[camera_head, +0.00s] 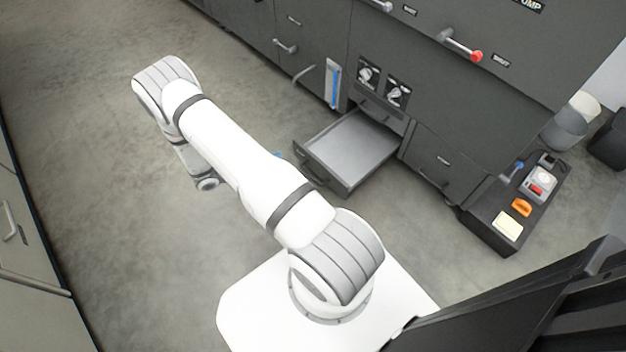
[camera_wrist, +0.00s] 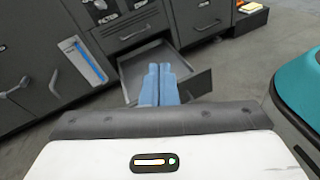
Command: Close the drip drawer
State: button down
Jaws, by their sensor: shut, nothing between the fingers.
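The drip drawer (camera_head: 350,148) is a grey, shallow, empty tray pulled out low from the dark cabinet front. It also shows in the wrist view (camera_wrist: 130,72), beyond my fingers. Its handle (camera_head: 316,176) is on the front panel, partly behind my arm in the head view. My gripper (camera_wrist: 160,68) shows as two blue fingers held together, shut and empty. In the wrist view the fingers overlap the open drawer and hide part of it. In the head view my gripper is mostly hidden behind my arm, with a bit of blue beside the drawer's left front corner.
Dark cabinets (camera_head: 440,100) with handles and two dials (camera_head: 397,93) stand above the drawer. A blue-marked gauge (camera_head: 333,82) is left of it. A low black bench (camera_head: 485,222) with small items stands at right. The concrete floor (camera_head: 90,150) at left is clear.

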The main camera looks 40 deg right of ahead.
aim_at(321, 166)
jog(key=s+d+f+n+t+h+b, duration=0.1)
jog(key=s+f+n+t+b, duration=0.15)
jog(key=f, duration=0.75)
jog(key=s+f+n+t+h+b, duration=0.1)
jog(key=f+n+t+b, duration=0.15)
jog(key=f, duration=0.75)
jog(key=shift+n, duration=0.3)
jog(key=d+b, duration=0.1)
jog(key=d, duration=0.3)
jog(key=d+b, duration=0.1)
jog(key=d, duration=0.3)
jog(key=w+d+b, duration=0.1)
jog(key=d, duration=0.4)
jog(key=shift+r+b, duration=0.2)
jog(key=shift+b, duration=0.15)
jog(key=shift+d+r, duration=0.1)
jog(key=shift+d, duration=0.35)
